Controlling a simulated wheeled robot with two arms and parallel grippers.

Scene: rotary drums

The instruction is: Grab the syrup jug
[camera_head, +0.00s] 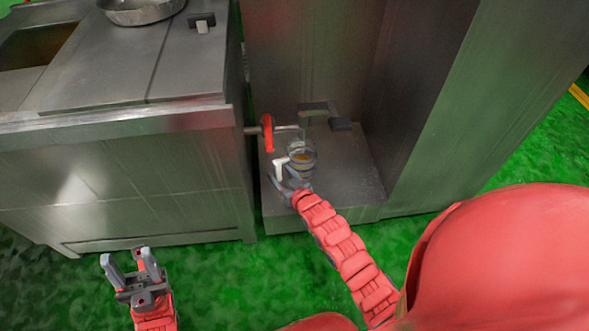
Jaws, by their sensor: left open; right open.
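The syrup jug (303,160) is a small clear vessel with amber liquid low inside. It stands upright on the low metal ledge of a steel cabinet, with a white handle (281,165) on its left side. My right gripper (279,178) is open at the jug's near left side, close to the handle. I cannot tell whether its fingers touch the handle or lie around it. My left gripper (132,260) is open and empty at the lower left, over the green floor and well away from the jug.
A red-handled lever (268,132) sticks out just behind the jug, beside a dark bracket (322,114). A steel counter (120,160) stands to the left, with a metal bowl (140,10) on top. The ledge (355,185) is clear right of the jug.

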